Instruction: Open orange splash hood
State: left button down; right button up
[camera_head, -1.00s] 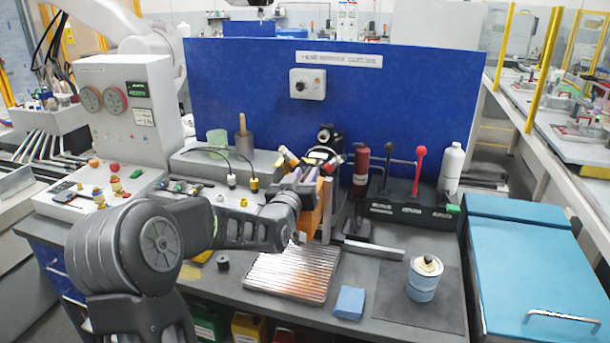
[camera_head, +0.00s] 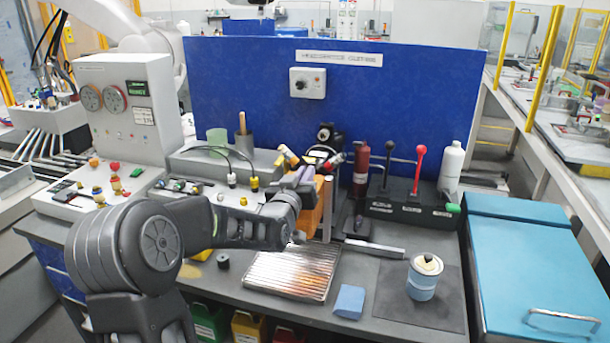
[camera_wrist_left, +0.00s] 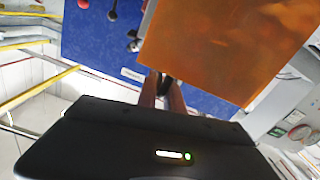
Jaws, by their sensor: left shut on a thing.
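The orange splash hood (camera_head: 311,208) stands behind the ribbed metal plate, partly hidden by my left arm. In the left wrist view the hood (camera_wrist_left: 225,45) is a flat, see-through orange panel that looks tilted. My left gripper (camera_wrist_left: 164,92) is at the panel's lower left edge, its two reddish fingers close together around a small dark part that seems to be the hood's handle. My right gripper is not in view.
A ribbed metal plate (camera_head: 292,272), a blue block (camera_head: 349,302) and a blue-banded can (camera_head: 423,278) are on the bench. A black lever box (camera_head: 408,205) stands right of the hood, near a dark red cylinder (camera_head: 361,172). A blue panel (camera_head: 400,110) closes the back.

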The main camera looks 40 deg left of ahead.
pick_arm(q)
jog(key=shift+d, duration=0.1)
dwell(0.7)
jog(key=shift+w+d+f+b, duration=0.1)
jog(key=shift+d+b, duration=0.1)
jog(key=shift+b, duration=0.1)
jog(key=w+d+b, duration=0.1)
jog(key=w+d, duration=0.1)
jog(key=d, duration=0.5)
jog(key=w+d+b, duration=0.2)
jog(key=w+d, duration=0.1)
jog(key=d, duration=0.4)
jog(key=shift+d, duration=0.35)
jog(key=shift+w, duration=0.1)
jog(key=c, duration=1.5)
grip_release()
